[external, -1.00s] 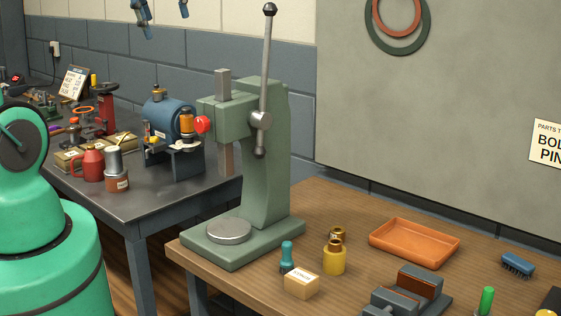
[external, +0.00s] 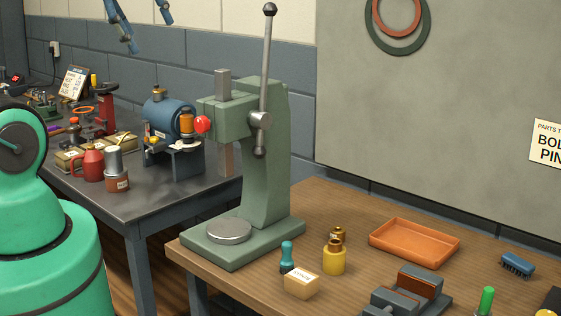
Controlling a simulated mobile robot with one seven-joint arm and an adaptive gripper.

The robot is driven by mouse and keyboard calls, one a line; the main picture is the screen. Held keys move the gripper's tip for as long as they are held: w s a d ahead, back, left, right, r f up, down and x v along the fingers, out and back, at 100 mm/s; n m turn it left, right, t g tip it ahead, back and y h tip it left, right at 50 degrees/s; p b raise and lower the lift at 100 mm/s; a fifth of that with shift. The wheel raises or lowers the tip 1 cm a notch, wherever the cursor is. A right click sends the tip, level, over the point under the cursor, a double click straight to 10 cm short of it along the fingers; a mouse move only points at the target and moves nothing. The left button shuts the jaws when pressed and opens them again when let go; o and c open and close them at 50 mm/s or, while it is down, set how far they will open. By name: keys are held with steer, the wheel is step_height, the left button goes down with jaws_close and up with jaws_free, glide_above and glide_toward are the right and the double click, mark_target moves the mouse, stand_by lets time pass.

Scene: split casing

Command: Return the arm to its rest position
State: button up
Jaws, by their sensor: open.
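My gripper (external: 151,36) shows at the top edge of the external view, left of the middle. Only its two blue-grey fingers are visible, pointing down and spread apart with nothing between them. It is open and appears high in front of the wall, above the level of the benches in the picture. The rest of the hand and the wrist are cut off by the top edge. My green arm base and a lower joint stand at the left edge; the links between them and the gripper are out of view.
A tall green arbor press (external: 262,160) with an upright lever stands on the wooden bench (external: 330,200). An orange tray (external: 414,243), a yellow bottle (external: 334,258) and a small box (external: 301,285) lie nearby. A blue motor-like unit (external: 168,117) and red jug (external: 88,164) crowd the dark bench.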

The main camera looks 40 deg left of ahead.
step_height(320, 180, down, 15)
steer(key=b, duration=1.5)
